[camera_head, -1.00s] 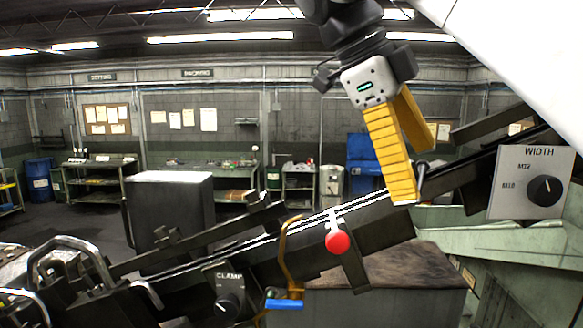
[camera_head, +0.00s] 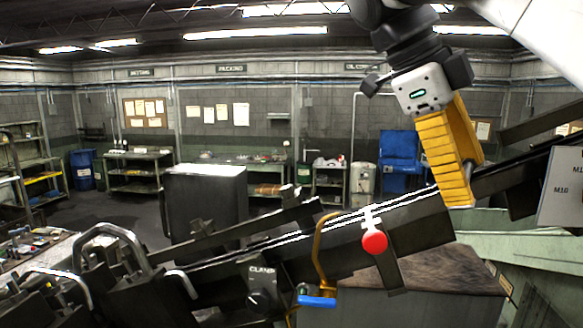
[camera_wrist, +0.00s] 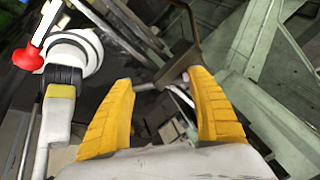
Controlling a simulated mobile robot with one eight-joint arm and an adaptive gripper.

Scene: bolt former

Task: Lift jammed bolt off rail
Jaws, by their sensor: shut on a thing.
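My gripper (camera_head: 467,182), with yellow ridged fingers, reaches down to the upper right part of the inclined rail (camera_head: 330,228). In the wrist view, the gripper (camera_wrist: 163,80) has its fingers on both sides of a small grey bolt (camera_wrist: 181,96). The bolt (camera_head: 469,168) shows only in part beside the fingertips in the head view; the fingers hide the rest. The gripper is shut on it. I cannot tell whether the bolt touches the rail.
A red ball knob (camera_head: 375,243) sits on the rail's front, left of my gripper. A blue-handled yellow lever (camera_head: 317,300) and a CLAMP dial (camera_head: 262,292) are farther left. A width panel (camera_head: 562,190) stands close right. Metal hoops (camera_head: 110,240) rise at lower left.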

